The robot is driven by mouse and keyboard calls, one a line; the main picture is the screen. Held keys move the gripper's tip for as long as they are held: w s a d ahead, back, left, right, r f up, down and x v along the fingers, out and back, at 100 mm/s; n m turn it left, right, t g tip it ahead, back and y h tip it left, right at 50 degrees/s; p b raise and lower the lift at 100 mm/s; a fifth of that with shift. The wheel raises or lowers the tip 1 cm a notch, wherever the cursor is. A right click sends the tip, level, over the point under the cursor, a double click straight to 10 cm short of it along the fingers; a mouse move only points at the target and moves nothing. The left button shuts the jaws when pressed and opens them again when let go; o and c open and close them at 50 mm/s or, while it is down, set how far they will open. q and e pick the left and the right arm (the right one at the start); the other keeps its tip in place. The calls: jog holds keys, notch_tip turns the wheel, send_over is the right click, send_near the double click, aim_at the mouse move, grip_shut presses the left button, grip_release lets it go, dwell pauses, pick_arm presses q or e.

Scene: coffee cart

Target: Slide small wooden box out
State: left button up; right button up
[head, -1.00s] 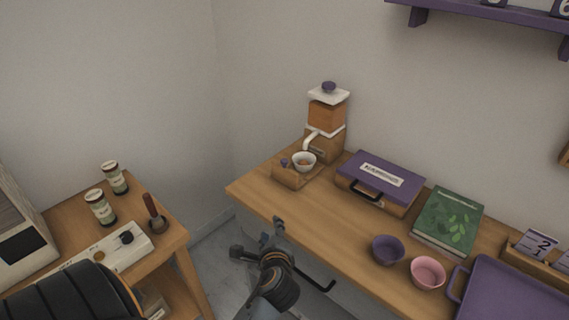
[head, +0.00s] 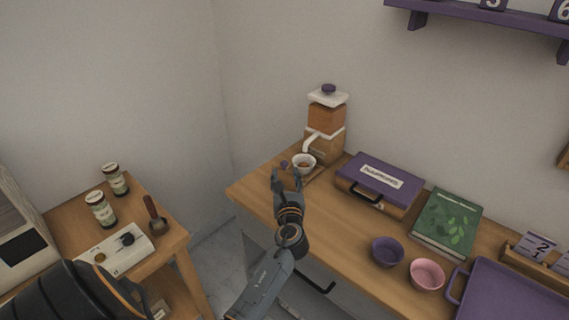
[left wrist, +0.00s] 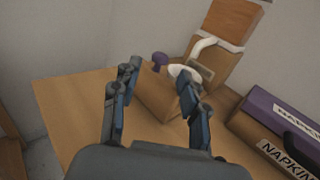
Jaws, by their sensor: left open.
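The small wooden box (left wrist: 160,98) with a purple knob sits on the table in front of the wooden grinder (head: 325,125). In the head view its purple knob (head: 284,164) shows, but my gripper hides most of its body. My left gripper (head: 286,176) is open, and it also shows in the left wrist view (left wrist: 158,80). Its two fingers appear on either side of the box there; I cannot tell whether they touch it. A white bowl (head: 305,161) with brown contents is beside the box under the spout. My right gripper does not show.
A purple-topped napkin box (head: 380,175) stands right of the grinder, then a green book (head: 448,222). A purple bowl (head: 387,251), a pink bowl (head: 427,273) and a purple tray (head: 510,292) are near the front right. The table's left front corner is clear.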

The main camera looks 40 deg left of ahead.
aim_at(285, 167)
pick_arm(q)
jog(key=x, duration=0.6)
jog(key=shift+c, duration=0.5)
grip_shut()
